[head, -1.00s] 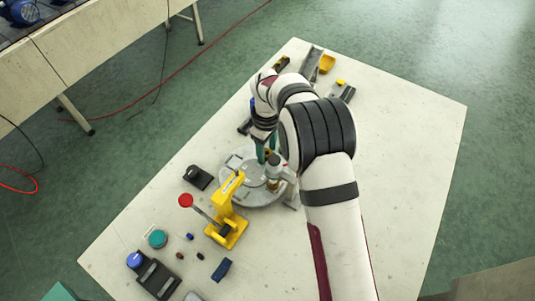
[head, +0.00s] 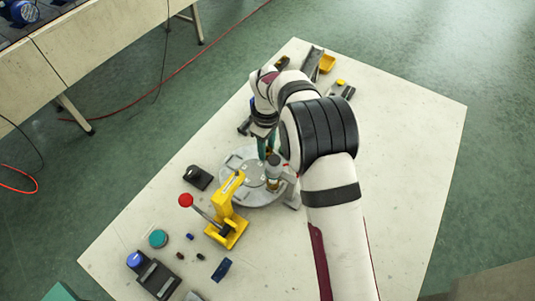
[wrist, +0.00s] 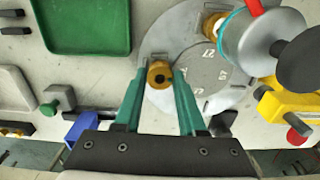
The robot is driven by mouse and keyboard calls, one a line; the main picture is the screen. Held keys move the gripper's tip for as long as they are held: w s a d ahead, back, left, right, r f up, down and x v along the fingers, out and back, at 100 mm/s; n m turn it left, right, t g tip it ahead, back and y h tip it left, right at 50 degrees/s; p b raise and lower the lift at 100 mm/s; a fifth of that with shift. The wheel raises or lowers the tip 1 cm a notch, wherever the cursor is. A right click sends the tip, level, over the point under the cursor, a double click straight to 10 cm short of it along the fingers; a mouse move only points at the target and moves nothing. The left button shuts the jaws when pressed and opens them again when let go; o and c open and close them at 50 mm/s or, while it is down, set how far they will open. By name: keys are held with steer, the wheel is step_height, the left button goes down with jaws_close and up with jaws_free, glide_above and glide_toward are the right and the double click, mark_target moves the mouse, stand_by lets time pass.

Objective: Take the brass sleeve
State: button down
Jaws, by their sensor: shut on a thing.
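The brass sleeve (wrist: 159,74) is a short golden ring with a dark bore, seen between the tips of my gripper's green fingers in the wrist view. My gripper (wrist: 160,82) is shut on it, above the edge of the round grey plate (wrist: 160,40). I cannot tell how high the sleeve is over the plate. In the head view my gripper (head: 265,148) is over the far side of the plate (head: 235,190), and the sleeve is hidden there by the arm and fingers.
A metal cylinder (wrist: 248,40) stands over the plate, close right of my gripper. The yellow lever press (head: 228,215) with a red knob stands at the plate's near side. A green tray (wrist: 85,48) and a blue block (wrist: 83,128) lie left in the wrist view. The table's right side is clear.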

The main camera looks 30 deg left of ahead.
steer(key=shift+r, duration=0.15)
steer(key=shift+r, duration=2.25)
